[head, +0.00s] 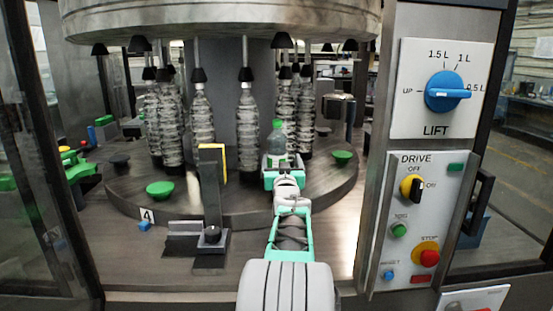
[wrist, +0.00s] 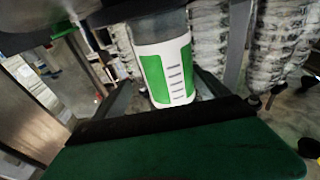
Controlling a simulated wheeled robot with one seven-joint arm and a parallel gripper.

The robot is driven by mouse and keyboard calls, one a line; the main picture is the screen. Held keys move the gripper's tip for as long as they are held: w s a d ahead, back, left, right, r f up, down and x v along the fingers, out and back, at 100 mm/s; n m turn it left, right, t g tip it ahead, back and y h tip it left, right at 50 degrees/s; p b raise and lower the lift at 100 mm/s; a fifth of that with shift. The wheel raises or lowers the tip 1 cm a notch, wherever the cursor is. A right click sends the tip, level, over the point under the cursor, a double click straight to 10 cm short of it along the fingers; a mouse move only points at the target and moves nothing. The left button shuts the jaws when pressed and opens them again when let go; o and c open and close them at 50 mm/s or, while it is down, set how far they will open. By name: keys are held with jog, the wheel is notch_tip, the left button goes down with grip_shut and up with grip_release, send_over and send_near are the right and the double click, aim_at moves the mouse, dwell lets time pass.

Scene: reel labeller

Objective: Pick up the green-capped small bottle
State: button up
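The green-capped small bottle (head: 277,142) stands upright on the round dark table in the head view, just beyond my gripper (head: 283,164). My gripper (wrist: 165,90) looks open, with one dark finger to each side of the bottle. A gap shows at the left finger; contact at the right finger is hard to tell. The bottle's base is hidden behind my gripper in the head view.
Several ribbed clear bottles (head: 247,120) hang or stand under black nozzles around the central column. Green discs (head: 160,189) lie on the round table (head: 245,200). A post with a yellow-edged plate (head: 212,165) stands left of my arm. A control panel (head: 425,140) is at right.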

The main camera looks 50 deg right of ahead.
aim_at(281, 155)
jog(key=x, duration=0.3)
grip_shut()
dwell(0.9)
jog(key=shift+r, duration=0.2)
